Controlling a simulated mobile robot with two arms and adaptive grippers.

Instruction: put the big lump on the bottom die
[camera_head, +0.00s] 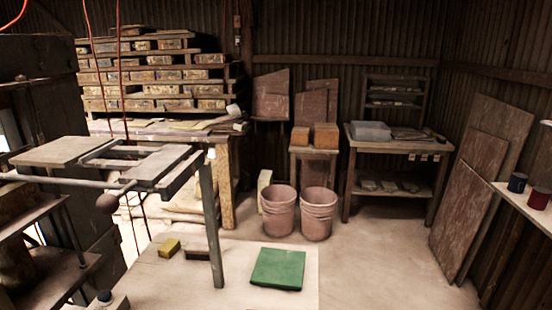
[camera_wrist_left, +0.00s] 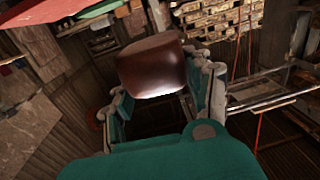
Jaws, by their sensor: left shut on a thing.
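My left gripper (camera_wrist_left: 160,88) shows only in the left wrist view, its two fingers on either side of a big dark brown lump (camera_wrist_left: 152,66). It is shut on the lump and holds it up in the air. The lump has a rounded block shape and a shiny lower edge. Neither gripper shows in the head view, and my right gripper shows in no view. The dark press (camera_head: 50,110) stands at the left of the head view. I cannot clearly make out the bottom die there.
A pale table (camera_head: 240,292) in front bears a green square (camera_head: 278,268), a yellow block (camera_head: 169,247) and a dark block (camera_head: 197,252). A metal frame (camera_head: 207,205) stands beside them. Two pinkish buckets (camera_head: 278,214) stand behind. The floor at right is clear.

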